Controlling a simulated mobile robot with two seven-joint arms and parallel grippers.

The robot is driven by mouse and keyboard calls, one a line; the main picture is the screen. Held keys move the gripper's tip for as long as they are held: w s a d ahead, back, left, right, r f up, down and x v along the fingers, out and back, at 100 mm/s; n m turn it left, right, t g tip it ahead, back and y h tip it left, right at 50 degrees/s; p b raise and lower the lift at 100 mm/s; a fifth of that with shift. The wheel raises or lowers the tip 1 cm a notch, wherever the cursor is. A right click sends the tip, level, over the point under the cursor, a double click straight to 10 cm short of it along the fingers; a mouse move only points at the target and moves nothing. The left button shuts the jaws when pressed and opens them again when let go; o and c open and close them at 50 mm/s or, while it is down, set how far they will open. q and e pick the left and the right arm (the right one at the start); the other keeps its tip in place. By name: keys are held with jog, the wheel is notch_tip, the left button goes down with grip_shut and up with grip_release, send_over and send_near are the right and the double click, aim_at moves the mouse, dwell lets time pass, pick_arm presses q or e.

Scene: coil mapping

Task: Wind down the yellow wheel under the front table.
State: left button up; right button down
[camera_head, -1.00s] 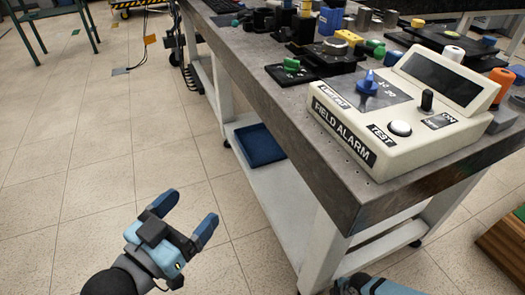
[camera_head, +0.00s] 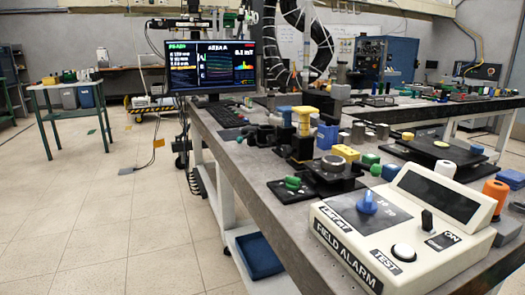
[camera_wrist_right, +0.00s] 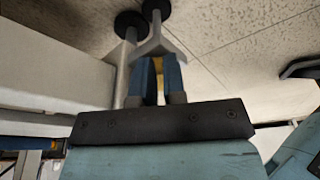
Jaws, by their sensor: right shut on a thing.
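In the right wrist view, the blue fingers of my right gripper (camera_wrist_right: 160,70) are closed around a small yellow piece (camera_wrist_right: 158,65), which looks like part of the yellow wheel. Only a narrow strip of it shows between the fingers. A grey forked bracket (camera_wrist_right: 158,42) and dark round feet or casters (camera_wrist_right: 130,22) are just beyond the fingertips. The front table (camera_head: 243,170) runs along the right of the head view; its underside is hidden there. My left gripper is in neither current view.
The table bears a field alarm box (camera_head: 400,225), a monitor (camera_head: 212,66) and several coloured fittings. A blue tray (camera_head: 258,256) lies on the lower shelf. A green stand (camera_head: 72,115) is farther back.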

jog(key=r+p, duration=0.2)
jog(key=s+r+p, duration=0.1)
jog(key=r+p, duration=0.2)
jog(key=shift+s+d+r, duration=0.1)
jog(key=shift+d+r, duration=0.05)
dwell(0.3)
